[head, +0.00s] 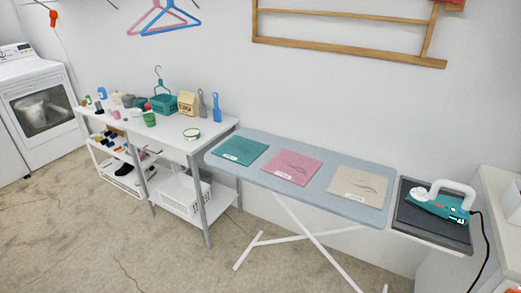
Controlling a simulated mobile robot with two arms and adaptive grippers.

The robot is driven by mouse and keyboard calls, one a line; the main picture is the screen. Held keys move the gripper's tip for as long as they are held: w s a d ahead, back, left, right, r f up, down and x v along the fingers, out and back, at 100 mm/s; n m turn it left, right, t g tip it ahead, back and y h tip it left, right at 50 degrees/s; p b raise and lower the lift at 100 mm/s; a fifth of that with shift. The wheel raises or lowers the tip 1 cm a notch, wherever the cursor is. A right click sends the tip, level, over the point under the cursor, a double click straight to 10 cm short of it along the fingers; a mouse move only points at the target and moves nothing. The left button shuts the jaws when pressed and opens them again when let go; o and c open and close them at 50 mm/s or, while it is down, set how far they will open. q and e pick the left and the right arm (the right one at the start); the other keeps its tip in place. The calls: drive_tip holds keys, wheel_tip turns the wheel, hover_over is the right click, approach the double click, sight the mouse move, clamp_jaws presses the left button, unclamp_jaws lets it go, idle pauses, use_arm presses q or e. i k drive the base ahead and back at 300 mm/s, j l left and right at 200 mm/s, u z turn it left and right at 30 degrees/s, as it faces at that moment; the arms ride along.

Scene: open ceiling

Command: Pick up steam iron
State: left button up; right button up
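The steam iron (438,204) is teal with a white handle. It rests on a dark pad (432,227) at the right end of the ironing board (222,144). A black cord runs from it down the right side. Neither of my grippers shows in the head view, and nothing is seen touching the iron.
Three folded cloths, teal (240,150), pink (291,167) and beige (358,187), lie on the board. A white table (172,133) with many small items stands to its left. A white counter (494,195) stands close at the right. The concrete floor in front is clear.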

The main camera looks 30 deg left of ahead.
sight(445, 208)
drive_tip(key=i+j+z, duration=0.15)
drive_tip(key=i+j, duration=0.55)
drive_tip(key=i, duration=0.1)
